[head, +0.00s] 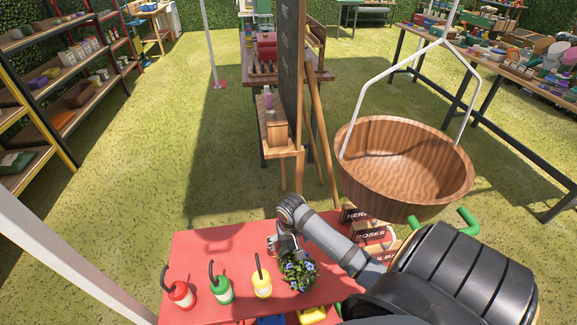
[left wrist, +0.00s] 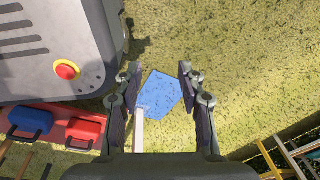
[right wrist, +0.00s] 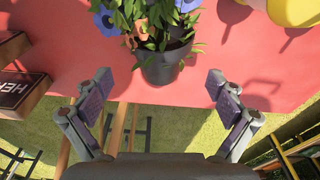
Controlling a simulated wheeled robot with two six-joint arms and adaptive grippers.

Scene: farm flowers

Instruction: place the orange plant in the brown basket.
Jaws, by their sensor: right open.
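A potted plant (head: 299,274) with blue-purple flowers stands on the red table. In the right wrist view its dark pot (right wrist: 165,66) is upright, with blue blooms and a bit of orange among the leaves. No plainly orange plant shows. My right gripper (head: 284,243) is beside this plant; its fingers (right wrist: 159,82) are spread and empty, with the pot ahead between them. My left gripper (left wrist: 160,85) is open and empty over grass, outside the head view.
A wooden easel board (head: 289,75) stands beyond the table.

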